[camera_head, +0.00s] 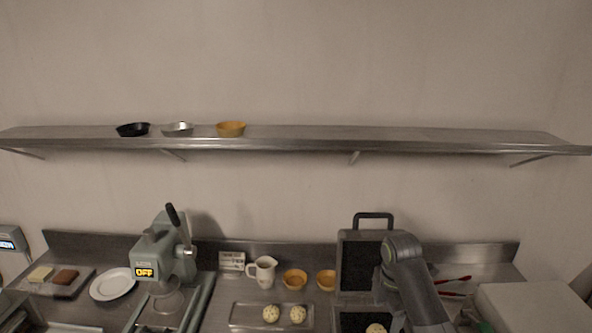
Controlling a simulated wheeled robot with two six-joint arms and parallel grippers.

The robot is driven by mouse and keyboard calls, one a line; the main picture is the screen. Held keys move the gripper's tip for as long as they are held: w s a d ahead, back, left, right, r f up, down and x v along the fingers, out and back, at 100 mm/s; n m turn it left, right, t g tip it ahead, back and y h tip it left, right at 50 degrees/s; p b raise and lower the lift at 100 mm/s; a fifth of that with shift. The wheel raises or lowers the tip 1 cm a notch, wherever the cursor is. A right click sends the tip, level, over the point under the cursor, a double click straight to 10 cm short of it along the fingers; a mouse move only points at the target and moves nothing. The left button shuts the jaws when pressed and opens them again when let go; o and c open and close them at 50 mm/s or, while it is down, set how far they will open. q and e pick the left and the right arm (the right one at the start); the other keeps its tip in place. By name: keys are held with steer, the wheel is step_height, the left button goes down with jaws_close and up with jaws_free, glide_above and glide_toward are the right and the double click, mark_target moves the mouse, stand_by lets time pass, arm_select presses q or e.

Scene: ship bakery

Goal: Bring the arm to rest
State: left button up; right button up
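My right arm (415,285) rises from the bottom edge at the lower right and bends in front of the open waffle-iron-like press (363,262). The wrist end points down over the press, close to its dark lower plate (358,320). The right gripper's fingers cannot be made out behind the arm. A pale dough ball (375,329) lies on the lower plate, cut by the bottom edge. My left arm and gripper are not in view.
A machine reading OFF (160,255) stands left of centre. A tray (240,321) holds two dough balls. A white jug (263,271), two orange bowls (294,278), a white plate (112,284), red-handled tools (453,286) and a pale box (530,306) stand around. A shelf (400,138) holds three pans.

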steer(key=s+f+m, duration=0.1)
steer(key=s+f, duration=0.1)
steer(key=s+d+f+m, duration=0.1)
steer(key=s+f+m, duration=0.1)
steer(key=s, duration=0.1)
steer(key=s+d+f+m+t, duration=0.1)
steer(key=s+f+m, duration=0.1)
steer(key=s+f, duration=0.1)
steer(key=shift+s, duration=0.2)
steer(key=s+d+r+m+t+h, duration=0.1)
steer(key=s+d+m+t+h, duration=0.15)
steer(key=s+m, duration=1.9)
steer(key=s+d+f+n+g+y+b, duration=0.1)
steer(key=s+f+n+b, duration=0.25)
steer(key=f, duration=1.35)
steer(key=s+d+f+n+b, duration=0.1)
steer(key=s+f+n+b, duration=0.3)
steer(key=f, duration=1.3)
steer(key=s+f+b, duration=0.3)
steer(key=s+f, duration=0.4)
steer(key=f, duration=0.3)
steer(key=s+a+f+m+g+b, duration=0.1)
steer(key=s+f+b, duration=0.3)
steer(key=s+f, duration=0.3)
step_height(320, 180, down, 4)
steer(key=shift+s+f, duration=0.1)
steer(key=shift+s, duration=0.1)
